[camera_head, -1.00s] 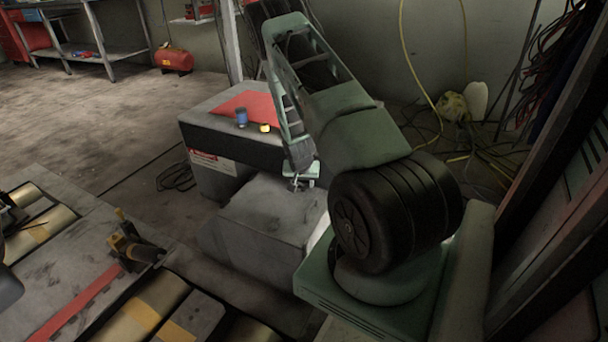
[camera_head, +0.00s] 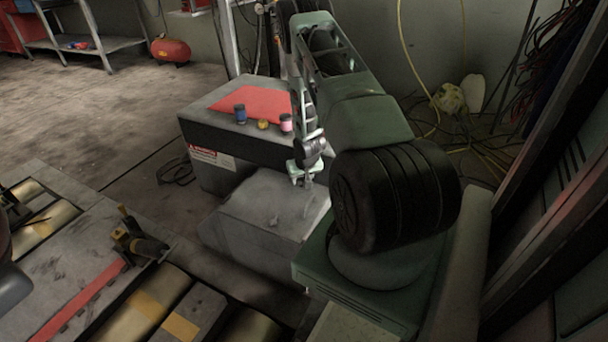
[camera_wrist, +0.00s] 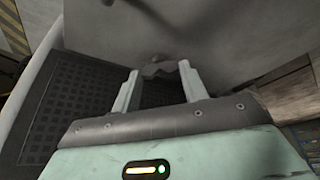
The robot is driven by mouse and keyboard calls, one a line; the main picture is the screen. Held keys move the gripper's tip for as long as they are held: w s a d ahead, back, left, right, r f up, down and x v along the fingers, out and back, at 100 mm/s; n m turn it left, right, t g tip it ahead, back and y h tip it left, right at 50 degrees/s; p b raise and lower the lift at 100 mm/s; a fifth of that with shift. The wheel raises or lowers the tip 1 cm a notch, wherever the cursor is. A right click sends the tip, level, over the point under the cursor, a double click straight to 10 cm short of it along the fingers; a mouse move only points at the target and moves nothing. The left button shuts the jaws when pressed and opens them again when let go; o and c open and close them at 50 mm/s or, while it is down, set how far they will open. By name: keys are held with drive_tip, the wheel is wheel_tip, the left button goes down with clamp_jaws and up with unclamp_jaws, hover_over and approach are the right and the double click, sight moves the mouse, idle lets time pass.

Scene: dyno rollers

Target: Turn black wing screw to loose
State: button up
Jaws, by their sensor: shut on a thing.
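The black wing screw (camera_wrist: 158,68) shows as a small dark grey winged shape between my fingertips in the wrist view. My gripper (camera_wrist: 159,72) has one finger on each side of it and is shut on it. In the head view my gripper (camera_head: 303,180) points down at the far right part of the grey housing's top (camera_head: 265,205). The screw is too small to make out there. How far it is turned cannot be told.
A dark box with a red top (camera_head: 250,103) stands behind the housing. A blue jar (camera_head: 240,114), a yellow one (camera_head: 263,124) and a pink one (camera_head: 286,123) stand on it. Rollers (camera_head: 155,305) lie at the front left. A dark gridded panel (camera_wrist: 75,105) shows in the wrist view.

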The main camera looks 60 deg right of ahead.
drive_tip(key=o, duration=1)
drive_tip(key=p+v, duration=0.5)
drive_tip(key=v, duration=1.2)
drive_tip(key=shift+r, duration=0.3)
